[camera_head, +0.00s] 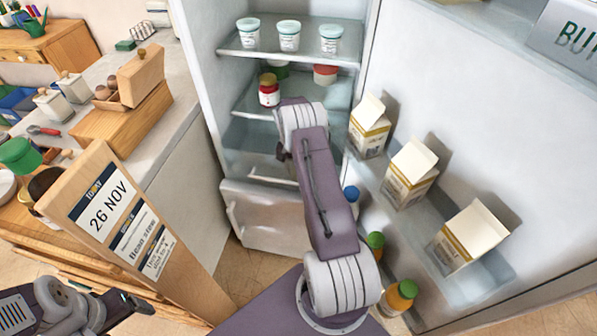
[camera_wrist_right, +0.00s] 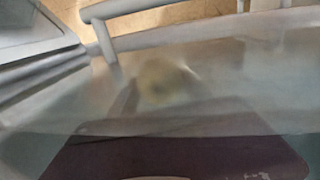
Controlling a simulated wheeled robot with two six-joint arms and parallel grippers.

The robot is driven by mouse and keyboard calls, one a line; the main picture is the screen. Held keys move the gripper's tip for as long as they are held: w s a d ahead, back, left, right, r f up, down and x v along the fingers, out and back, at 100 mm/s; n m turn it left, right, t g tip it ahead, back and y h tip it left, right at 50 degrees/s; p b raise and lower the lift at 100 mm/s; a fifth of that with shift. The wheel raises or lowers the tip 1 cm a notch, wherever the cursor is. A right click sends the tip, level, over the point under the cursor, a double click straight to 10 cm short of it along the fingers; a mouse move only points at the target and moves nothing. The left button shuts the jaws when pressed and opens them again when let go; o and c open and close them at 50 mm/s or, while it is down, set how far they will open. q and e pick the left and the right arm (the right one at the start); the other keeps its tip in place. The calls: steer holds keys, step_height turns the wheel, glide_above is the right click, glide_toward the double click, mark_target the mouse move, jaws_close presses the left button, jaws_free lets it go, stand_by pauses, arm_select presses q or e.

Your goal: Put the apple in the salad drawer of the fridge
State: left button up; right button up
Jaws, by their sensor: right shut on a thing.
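The fridge (camera_head: 203,62) stands open. My right arm reaches into its lower part, and its wrist hides much of the space behind. In the right wrist view a blurred, pale yellowish round thing, which looks like the apple (camera_wrist_right: 165,82), shows through a cloudy translucent surface. My right gripper shows there only as a dim dark shape beside it, shut on it. The white front of the salad drawer (camera_head: 262,215) is low in the fridge and appears pulled out; its inside is mostly hidden. My left gripper (camera_head: 138,303) is at bottom left, away from the fridge; its jaw opening is unclear.
White tubs (camera_head: 289,36) and a red jar (camera_head: 268,90) stand on shelves. The open door at right holds cartons (camera_head: 411,170) and bottles (camera_head: 398,298). A wooden date sign (camera_head: 105,215) stands at left before the counter (camera_head: 185,100).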

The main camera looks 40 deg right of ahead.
steer(key=shift+f, duration=0.15)
steer(key=o, duration=1.6)
steer(key=r, duration=0.4)
steer(key=w+r, duration=0.1)
steer(key=r, duration=0.3)
steer(key=a+r+p, duration=0.1)
steer(key=r, duration=0.3)
steer(key=shift+w+a+r, duration=0.1)
steer(key=shift+w+r, duration=0.05)
